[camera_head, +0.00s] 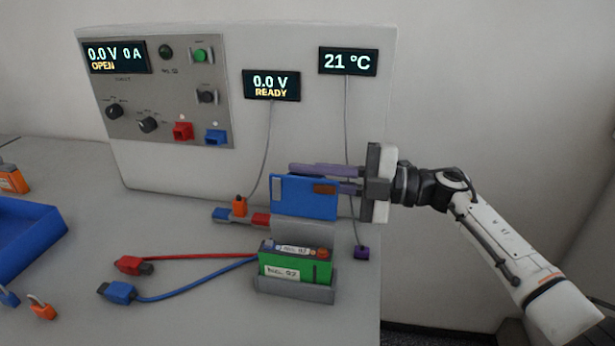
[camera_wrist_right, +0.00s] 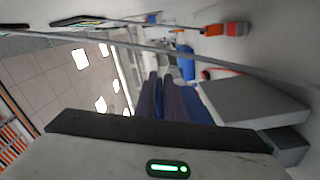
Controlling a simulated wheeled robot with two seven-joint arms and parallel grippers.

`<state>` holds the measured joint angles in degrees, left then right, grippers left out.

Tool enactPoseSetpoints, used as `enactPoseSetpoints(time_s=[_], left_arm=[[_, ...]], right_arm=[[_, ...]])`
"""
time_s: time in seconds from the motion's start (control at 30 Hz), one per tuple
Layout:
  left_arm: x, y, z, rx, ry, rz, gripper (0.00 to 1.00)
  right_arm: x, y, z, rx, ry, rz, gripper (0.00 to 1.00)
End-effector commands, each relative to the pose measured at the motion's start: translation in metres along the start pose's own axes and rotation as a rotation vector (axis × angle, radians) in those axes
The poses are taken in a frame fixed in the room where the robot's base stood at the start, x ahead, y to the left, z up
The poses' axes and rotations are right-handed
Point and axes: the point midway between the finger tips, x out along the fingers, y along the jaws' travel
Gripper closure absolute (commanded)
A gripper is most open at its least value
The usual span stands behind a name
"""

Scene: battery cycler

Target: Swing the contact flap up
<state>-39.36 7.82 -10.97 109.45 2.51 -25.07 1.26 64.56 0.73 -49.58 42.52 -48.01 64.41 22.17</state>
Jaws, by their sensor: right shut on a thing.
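The contact flap, a blue plate (camera_head: 300,198) with a grey patch and a brown patch, stands roughly upright above the back of the grey battery holder (camera_head: 295,290). My right gripper (camera_head: 322,178) comes in from the right, its purple fingers shut on the flap near its upper edge. In the right wrist view the fingers (camera_wrist_right: 168,98) lie close together, with some blue of the flap beside them. A green battery (camera_head: 290,268) with a white label sits in the holder, its top uncovered. My left gripper is not in view.
The cycler panel (camera_head: 160,85) stands behind, with displays reading OPEN, READY and 21 °C. A red plug (camera_head: 130,265) and a blue plug (camera_head: 118,291) lie on the bench at left. A blue tray (camera_head: 25,235) and an orange padlock (camera_head: 42,308) are further left. A purple sensor (camera_head: 361,252) lies right of the holder.

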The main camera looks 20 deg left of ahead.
Motion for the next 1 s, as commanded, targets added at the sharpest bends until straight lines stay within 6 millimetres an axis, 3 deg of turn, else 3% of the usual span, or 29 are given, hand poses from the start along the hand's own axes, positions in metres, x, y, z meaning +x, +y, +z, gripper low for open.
enactPoseSetpoints(time_s=[0.57,0.6,0.7,1.0], left_arm=[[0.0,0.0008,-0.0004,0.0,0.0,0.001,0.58],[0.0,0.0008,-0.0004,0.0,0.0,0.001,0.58],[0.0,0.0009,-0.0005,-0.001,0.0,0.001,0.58],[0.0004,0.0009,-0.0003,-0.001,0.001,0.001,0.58]], right_arm=[[0.0014,0.0035,0.0001,0.034,0.006,0.007,1.0],[0.0013,0.0036,0.0001,0.033,0.006,0.007,0.87],[0.0011,0.003,0.0005,0.033,0.005,0.006,0.74],[-0.0014,0.0008,0.002,0.032,0.001,0.003,0.74]])
